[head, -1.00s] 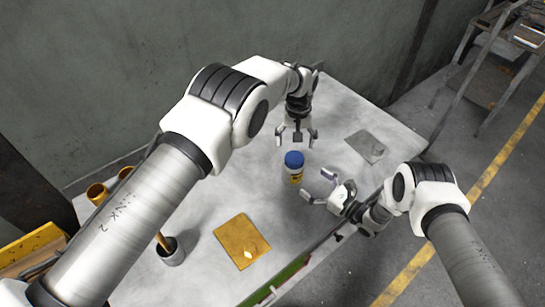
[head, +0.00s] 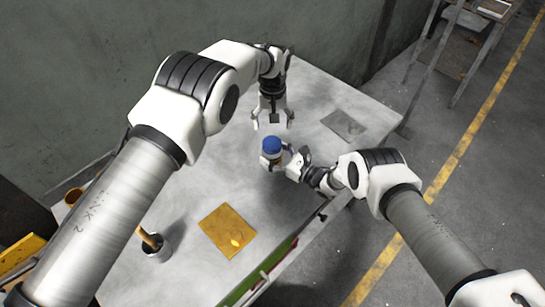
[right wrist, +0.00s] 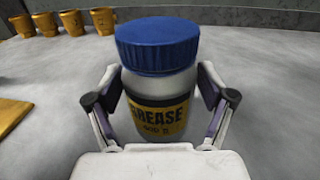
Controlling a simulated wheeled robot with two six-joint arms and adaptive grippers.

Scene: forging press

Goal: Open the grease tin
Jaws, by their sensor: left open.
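The grease tin (head: 266,162) stands upright on the table, a whitish jar with a yellow label and a blue lid (head: 271,144). In the right wrist view the tin (right wrist: 157,110) fills the middle, its label reading GREASE, with the blue lid (right wrist: 158,43) seated on top. My right gripper (head: 277,163) has a finger on each side of the tin's body, below the lid, and looks shut on it; the far side of the contact is hidden. My left gripper (head: 272,124) points down, open and empty, just behind the tin in the head view.
A yellow-brown sheet (head: 222,222) and a grey plate (head: 343,126) lie flat on the table. A metal cup (head: 157,249) holding a wooden handle stands at the left front. Several brass cups (right wrist: 73,24) stand in the right wrist view's background. Bare tabletop surrounds the tin.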

